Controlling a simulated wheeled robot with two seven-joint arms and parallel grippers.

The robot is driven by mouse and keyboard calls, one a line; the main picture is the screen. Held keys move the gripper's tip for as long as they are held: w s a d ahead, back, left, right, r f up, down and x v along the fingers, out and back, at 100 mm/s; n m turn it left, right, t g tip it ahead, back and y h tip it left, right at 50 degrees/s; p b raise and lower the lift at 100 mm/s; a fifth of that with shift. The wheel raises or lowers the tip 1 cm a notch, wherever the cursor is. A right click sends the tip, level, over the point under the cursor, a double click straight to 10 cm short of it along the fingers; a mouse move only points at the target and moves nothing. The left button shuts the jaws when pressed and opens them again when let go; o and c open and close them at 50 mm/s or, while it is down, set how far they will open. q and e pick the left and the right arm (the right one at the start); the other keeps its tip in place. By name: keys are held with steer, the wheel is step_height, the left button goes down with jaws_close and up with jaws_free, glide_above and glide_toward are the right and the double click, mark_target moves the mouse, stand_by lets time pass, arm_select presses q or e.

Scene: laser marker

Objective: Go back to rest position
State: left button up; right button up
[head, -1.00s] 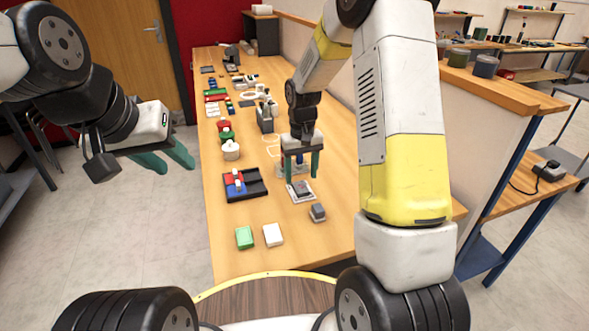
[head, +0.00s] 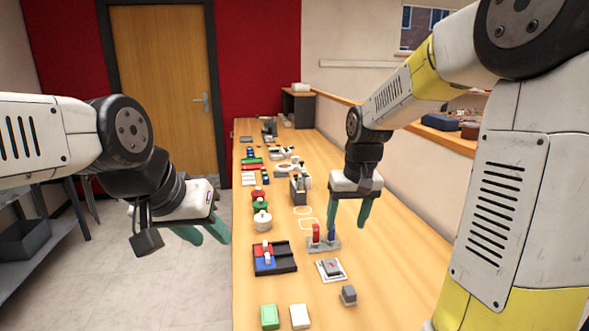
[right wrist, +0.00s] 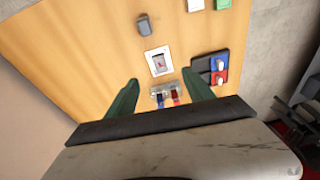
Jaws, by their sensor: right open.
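My right gripper (head: 348,217) is over the wooden table, above the area right of a small grey fixture with red and blue parts (head: 322,243). Its green fingers are apart and empty in the right wrist view (right wrist: 160,92), with the fixture (right wrist: 170,93) showing between them from above. My left gripper (head: 208,234) hangs over the floor left of the table; its two green fingers are apart with nothing between them.
On the table (head: 385,262) are a framed plate (head: 331,269), a grey block (head: 348,295), a green block (head: 269,316), a white block (head: 300,316) and a black tray with red and blue parts (head: 290,264). Several items stand farther back. A low wall borders the right.

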steer(key=s+r+t, duration=0.2)
steer(key=s+r, duration=0.2)
steer(key=s, duration=0.5)
steer(key=s+r+m+t+y, duration=0.1)
steer(key=s+r, duration=0.3)
steer(key=s, duration=0.4)
steer(key=shift+s+d+r+t, duration=0.15)
steer(key=shift+s+d+t, duration=0.25)
steer(key=shift+t, duration=0.2)
